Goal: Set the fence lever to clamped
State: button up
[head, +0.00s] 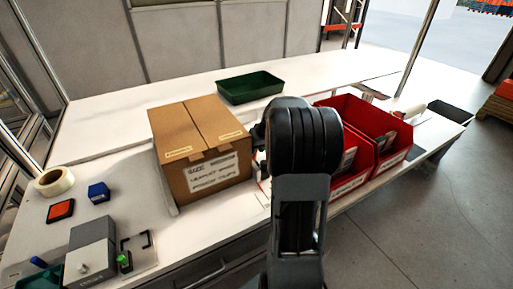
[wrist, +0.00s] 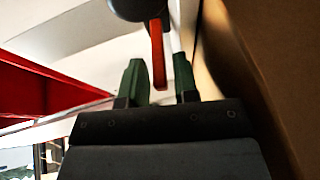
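In the wrist view a narrow red lever (wrist: 157,55) extends from a dark round hub (wrist: 138,8) at the top edge. My gripper (wrist: 159,64) has its two green fingers apart, with the lever's end between them. There is a visible gap on each side, and I cannot tell whether either finger touches it. In the head view my own arm hides the lever and the gripper. The fence is not clearly seen, and the lever's setting cannot be read.
A cardboard box (head: 200,149) stands close on the left of my arm, and fills the wrist view's right side (wrist: 262,80). Red bins (head: 378,128) stand on the right. A green tray (head: 249,87) sits behind. Tape (head: 54,181) and small devices lie at the left.

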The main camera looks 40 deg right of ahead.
grip_shut()
jog(key=shift+d+f, duration=0.1)
jog(key=shift+d, duration=0.05)
jog(key=d+y+b, duration=0.1)
jog(key=y, duration=0.1)
jog(key=d+f+m+y+b, duration=0.1)
jog(key=y, duration=0.1)
jog(key=shift+s+d+t+y, duration=0.1)
jog(key=shift+s+t+y, duration=0.05)
jog(key=shift+t+y, duration=0.2)
jog(key=y, duration=0.1)
jog(key=d+f+t+y, duration=0.1)
jog(key=m+y+b, duration=0.1)
jog(key=y, duration=0.1)
jog(key=shift+s+d+f, duration=0.1)
jog(key=shift+d+f, duration=0.15)
jog(key=shift+f, duration=0.1)
jog(key=shift+d+f+m+t+y+b, duration=0.15)
jog(key=shift+f+m+t+y+b, duration=0.15)
jog(key=shift+y, duration=0.5)
jog(key=shift+d+f+m+t+y+b, duration=0.1)
jog(key=shift+f+m+t+y+b, duration=0.1)
jog(key=shift+f+t+y, duration=0.4)
jog(key=shift+r+y, duration=0.1)
jog(key=shift+y, duration=0.15)
